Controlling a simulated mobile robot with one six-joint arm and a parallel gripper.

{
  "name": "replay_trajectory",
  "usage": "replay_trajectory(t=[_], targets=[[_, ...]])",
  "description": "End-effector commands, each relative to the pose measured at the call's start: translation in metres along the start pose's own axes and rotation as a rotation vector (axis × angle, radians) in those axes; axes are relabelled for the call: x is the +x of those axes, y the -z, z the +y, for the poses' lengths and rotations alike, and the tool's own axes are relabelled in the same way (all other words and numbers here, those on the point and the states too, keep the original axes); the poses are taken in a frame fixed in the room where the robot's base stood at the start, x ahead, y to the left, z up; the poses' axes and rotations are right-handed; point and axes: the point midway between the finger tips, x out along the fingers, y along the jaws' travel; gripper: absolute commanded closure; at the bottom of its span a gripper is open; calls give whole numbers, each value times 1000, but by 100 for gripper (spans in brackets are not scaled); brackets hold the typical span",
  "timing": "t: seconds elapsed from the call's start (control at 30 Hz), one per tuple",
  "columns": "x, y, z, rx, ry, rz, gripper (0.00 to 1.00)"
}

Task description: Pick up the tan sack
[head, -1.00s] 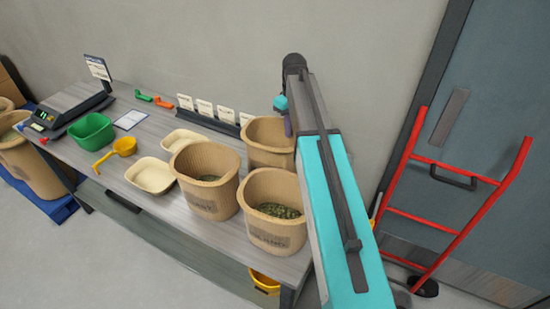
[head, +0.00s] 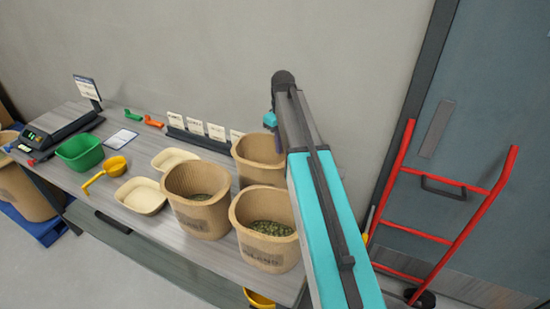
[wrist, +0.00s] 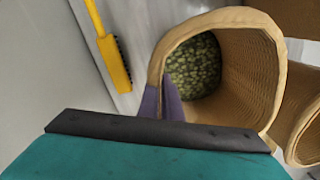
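Three open tan sacks stand on the grey bench: a back one (head: 258,160), a front one (head: 266,232) and a left one (head: 200,200). My gripper (head: 270,119) is just above the back sack's rim, partly hidden by my arm. In the wrist view, a tan sack (wrist: 240,75) with green pellets fills the middle. The purple fingers of my gripper (wrist: 162,98) are slightly parted at its rim, one inside and one outside. I cannot tell whether they touch it.
A green tub (head: 80,152), a yellow scoop (head: 114,167), cream trays (head: 141,195) and a scale (head: 58,130) sit on the bench's left. Label cards (head: 195,127) line the wall. A red hand truck (head: 440,237) stands right. A yellow brush (wrist: 110,50) shows in the wrist view.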

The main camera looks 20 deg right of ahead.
Motion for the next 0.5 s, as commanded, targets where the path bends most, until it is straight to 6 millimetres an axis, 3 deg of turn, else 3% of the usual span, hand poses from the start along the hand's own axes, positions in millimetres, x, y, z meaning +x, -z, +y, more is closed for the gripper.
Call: replay_trajectory(t=[0.27,0.5], targets=[[-9,1,0,0,0,2,100],[-29,1,0,0,0,3,100]])
